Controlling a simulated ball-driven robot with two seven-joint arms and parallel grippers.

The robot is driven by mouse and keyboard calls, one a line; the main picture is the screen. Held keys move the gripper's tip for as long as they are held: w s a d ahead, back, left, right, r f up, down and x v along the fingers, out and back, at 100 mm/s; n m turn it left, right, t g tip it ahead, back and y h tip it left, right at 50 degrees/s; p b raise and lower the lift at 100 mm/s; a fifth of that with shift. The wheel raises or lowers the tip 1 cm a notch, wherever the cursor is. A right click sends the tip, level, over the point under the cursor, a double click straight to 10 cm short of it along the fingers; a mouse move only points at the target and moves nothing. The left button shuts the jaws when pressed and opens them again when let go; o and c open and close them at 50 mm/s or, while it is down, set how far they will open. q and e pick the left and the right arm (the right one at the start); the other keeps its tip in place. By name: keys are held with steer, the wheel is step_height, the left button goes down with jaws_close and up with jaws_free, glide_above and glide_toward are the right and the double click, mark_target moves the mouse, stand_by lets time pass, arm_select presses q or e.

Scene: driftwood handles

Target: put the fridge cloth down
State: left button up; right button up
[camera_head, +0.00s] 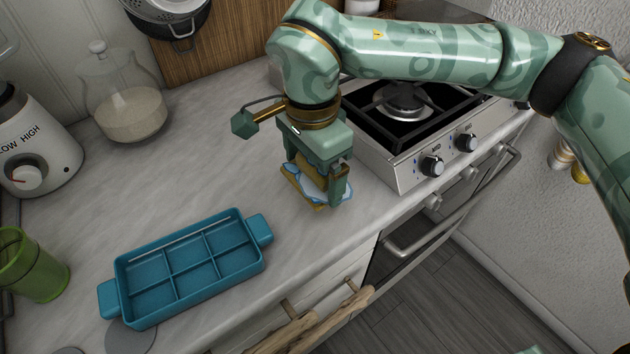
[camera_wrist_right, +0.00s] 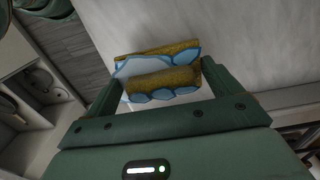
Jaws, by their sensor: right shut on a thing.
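The fridge cloth (camera_head: 302,186) is folded, mustard yellow with pale blue and white patches. My right gripper (camera_head: 317,180) is shut on it, pointing down over the counter (camera_head: 236,165), left of the stove. The cloth is at or just above the counter surface; I cannot tell whether it touches. In the right wrist view the cloth (camera_wrist_right: 160,82) shows as two yellow folds with blue-white patches between the two fingers. My left gripper is not in view.
A teal divided tray (camera_head: 190,268) sits front left of the cloth. A gas stove (camera_head: 398,150) is close on the right. A glass jar (camera_head: 122,105), a blender base (camera_head: 38,150) and a green cup (camera_head: 30,265) stand left. Driftwood handles (camera_head: 310,325) project below the counter edge.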

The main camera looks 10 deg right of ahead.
mark_target(316, 182)
steer(key=f, duration=0.1)
steer(key=w+f+b, duration=0.1)
steer(key=f, duration=0.1)
steer(key=d+f+b, duration=0.1)
steer(key=f, duration=0.1)
steer(key=shift+w, duration=0.2)
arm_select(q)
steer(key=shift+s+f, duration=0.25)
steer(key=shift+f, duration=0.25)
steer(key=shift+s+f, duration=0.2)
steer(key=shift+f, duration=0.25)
arm_select(e)
steer(key=shift+r, duration=0.1)
steer(key=o, duration=0.9)
arm_select(q)
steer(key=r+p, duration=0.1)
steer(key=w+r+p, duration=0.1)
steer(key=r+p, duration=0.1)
steer(key=p, duration=0.1)
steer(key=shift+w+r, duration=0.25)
arm_select(e)
step_height(316, 182, up, 12)
steer(key=shift+s+a, duration=0.1)
